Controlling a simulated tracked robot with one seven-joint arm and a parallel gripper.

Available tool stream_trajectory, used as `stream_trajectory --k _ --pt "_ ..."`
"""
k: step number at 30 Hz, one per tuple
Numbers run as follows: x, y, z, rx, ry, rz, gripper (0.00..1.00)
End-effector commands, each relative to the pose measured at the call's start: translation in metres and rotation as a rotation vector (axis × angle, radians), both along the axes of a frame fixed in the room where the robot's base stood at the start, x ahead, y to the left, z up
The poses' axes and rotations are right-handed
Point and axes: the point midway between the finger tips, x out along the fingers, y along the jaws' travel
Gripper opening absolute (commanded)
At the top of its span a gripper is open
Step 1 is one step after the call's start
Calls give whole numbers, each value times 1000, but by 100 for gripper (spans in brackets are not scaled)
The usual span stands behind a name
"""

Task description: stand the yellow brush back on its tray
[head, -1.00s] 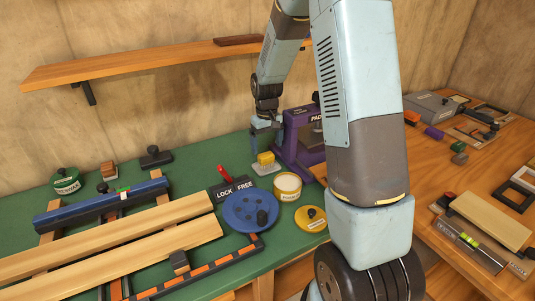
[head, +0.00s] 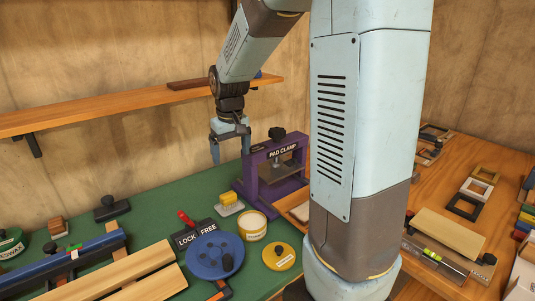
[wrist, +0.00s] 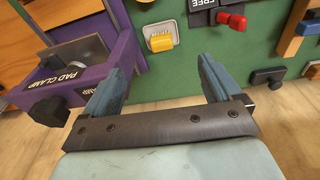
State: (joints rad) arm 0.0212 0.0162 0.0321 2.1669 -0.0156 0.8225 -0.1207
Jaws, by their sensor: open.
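The yellow brush (head: 229,197) rests on its small pale tray (head: 233,210) on the green bench top, left of the purple pad clamp. The wrist view also shows the brush (wrist: 162,44) at the labelled tray (wrist: 153,31); I cannot tell whether it sits fully on it. My gripper (head: 231,157) is above and behind the brush, pointing down, apart from it. In the wrist view my gripper (wrist: 163,68) has its two blue fingers wide apart with nothing between them.
The purple pad clamp (head: 254,180) stands close to the right of my gripper. A cream tin (head: 252,228), a blue disc (head: 215,258) and a red-handled lever (head: 186,218) are near the tray. A wooden shelf (head: 130,108) runs along the wall.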

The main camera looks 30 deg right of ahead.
Motion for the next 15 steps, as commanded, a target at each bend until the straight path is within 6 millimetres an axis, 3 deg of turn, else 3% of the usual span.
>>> stream_trajectory --k 6,15 --pt "-50 0 44 3 -84 -30 91" --pt "-122 0 83 16 -190 -72 91"
